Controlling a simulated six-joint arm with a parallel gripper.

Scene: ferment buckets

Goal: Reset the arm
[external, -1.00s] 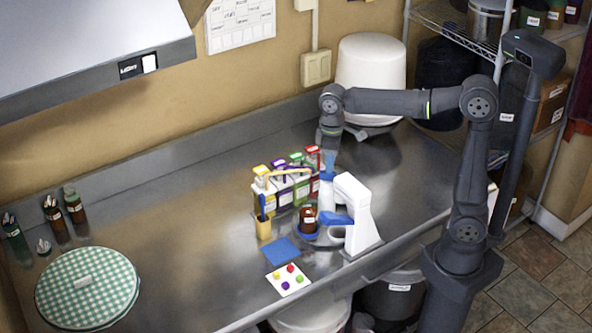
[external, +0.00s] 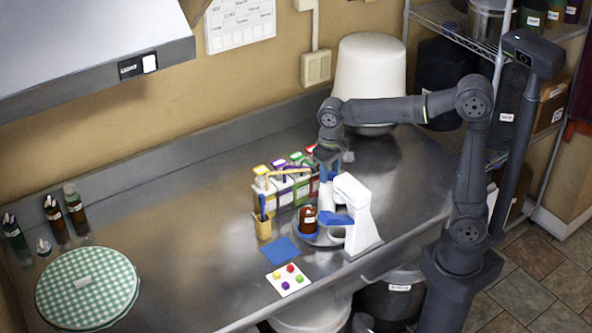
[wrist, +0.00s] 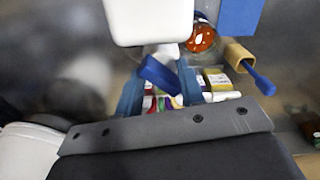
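My gripper (external: 327,168) hangs over the steel counter, above and behind the white dispenser-like device (external: 357,215) and beside the row of coloured boxes (external: 285,185). In the wrist view, its two blue fingers (wrist: 160,92) stand apart, with the box tops visible between and beyond them. I see nothing held. A blue part of the white device (wrist: 155,70) also shows near the fingers in that view; whether it touches them I cannot tell. My forearm reaches left from the elbow, sloping slightly down.
A brown jar (external: 308,219) sits at the white device. A wooden holder with a blue tool (external: 263,228), a blue mat (external: 282,250) and a card with coloured dots (external: 288,280) are nearby. The counter's left middle is clear.

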